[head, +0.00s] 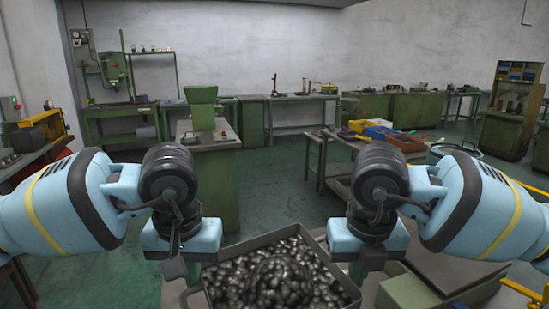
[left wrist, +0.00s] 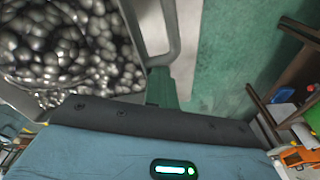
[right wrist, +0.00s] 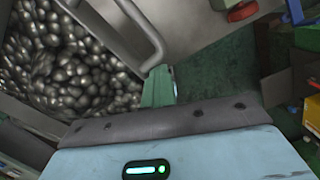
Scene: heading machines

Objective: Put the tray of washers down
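The tray of washers (head: 211,296) is a grey metal tray heaped with shiny dark metal pieces, low in the middle of the head view. Its handles show in the left wrist view (left wrist: 172,30) and the right wrist view (right wrist: 148,35). My left gripper (head: 193,273) is at the left handle and my right gripper (head: 357,271) at the right one. Their green fingers show no gap and meet the handles, so both look shut on the tray. The fingertips are partly hidden. The tray looks level; whether its underside touches the surface below cannot be seen.
A grey surface (head: 370,290) shows beside the tray. A grey panel (head: 455,268) lies to the right. A green cabinet (head: 212,160) stands ahead, and a bench with colored bins (head: 378,131) stands ahead right. Green floor (head: 275,195) between them is clear.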

